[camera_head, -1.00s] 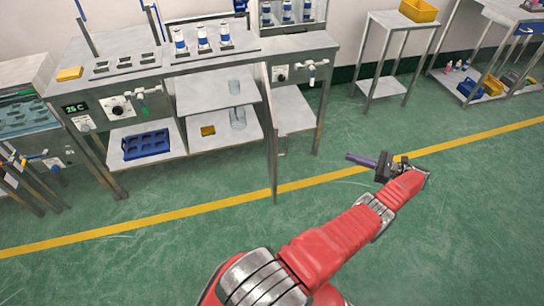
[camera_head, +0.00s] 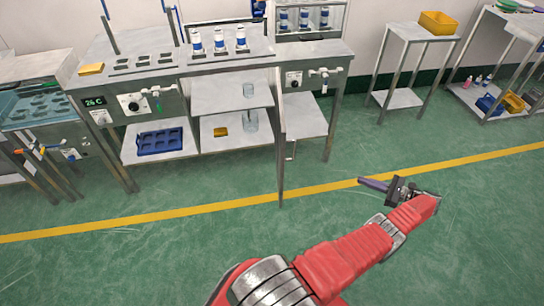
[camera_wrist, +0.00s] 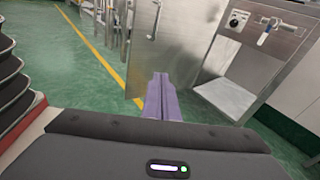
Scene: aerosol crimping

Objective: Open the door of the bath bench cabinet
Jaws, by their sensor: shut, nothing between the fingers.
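The metal door (camera_head: 279,150) of the bench cabinet stands swung out, seen nearly edge-on in the head view. Its small bar handle (camera_head: 291,150) is on the right-hand face. The wrist view shows the door as a broad grey panel (camera_wrist: 142,55), with the handle (camera_wrist: 156,20) near the top. The cabinet shelves (camera_head: 235,95) behind it are exposed. My gripper (camera_head: 363,181) has purple fingers and is right of the door, apart from it in the head view. In the wrist view the closed fingers (camera_wrist: 161,80) overlap the panel's lower right edge. They hold nothing.
Shelves hold a blue rack (camera_head: 160,141), a yellow block (camera_head: 220,132) and clear beakers (camera_head: 250,121). White-and-blue cans (camera_head: 219,41) stand on the bench top. A side table (camera_head: 400,98) stands at right. Green floor around my arm is clear.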

